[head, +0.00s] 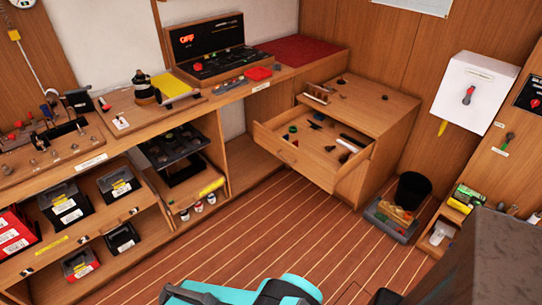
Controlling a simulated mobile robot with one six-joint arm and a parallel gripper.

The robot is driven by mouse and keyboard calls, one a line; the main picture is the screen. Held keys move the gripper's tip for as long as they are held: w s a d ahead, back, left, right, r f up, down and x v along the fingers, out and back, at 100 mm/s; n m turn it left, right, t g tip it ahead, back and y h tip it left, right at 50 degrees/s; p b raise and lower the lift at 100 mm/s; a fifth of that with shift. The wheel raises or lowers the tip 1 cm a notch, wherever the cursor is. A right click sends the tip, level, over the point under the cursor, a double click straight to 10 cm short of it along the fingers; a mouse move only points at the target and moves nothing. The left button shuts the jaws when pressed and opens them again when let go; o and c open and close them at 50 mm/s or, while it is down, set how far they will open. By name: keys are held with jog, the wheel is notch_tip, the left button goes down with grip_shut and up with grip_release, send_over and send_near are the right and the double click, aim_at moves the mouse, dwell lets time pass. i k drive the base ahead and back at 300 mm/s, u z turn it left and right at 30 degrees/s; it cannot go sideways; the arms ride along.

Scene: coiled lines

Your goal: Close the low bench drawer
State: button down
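The low bench drawer (292,164) is pulled far out of a low wooden bench (402,104) at the centre right of the head view. Its front panel faces left and toward me, with a small pale mark or pull on it. Several small loose items lie inside, among them a green piece, dark parts and a white-and-black strip. My gripper cannot be made out. Only teal and grey parts of my own arm show at the bottom edge, well apart from the drawer.
Striped wooden floor (250,240) is open in front of the drawer. A black bin (412,188) and a grey tray (390,222) stand right of the bench. A long workbench with shelves of boxes (65,205) runs along the left. A white wall box (475,92) hangs at right.

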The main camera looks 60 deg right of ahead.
aim_at(311, 158)
jog(key=u, duration=0.8)
jog(key=k, duration=1.3)
jog(key=z, duration=1.05)
jog(key=i, duration=0.2)
jog(key=z, duration=0.1)
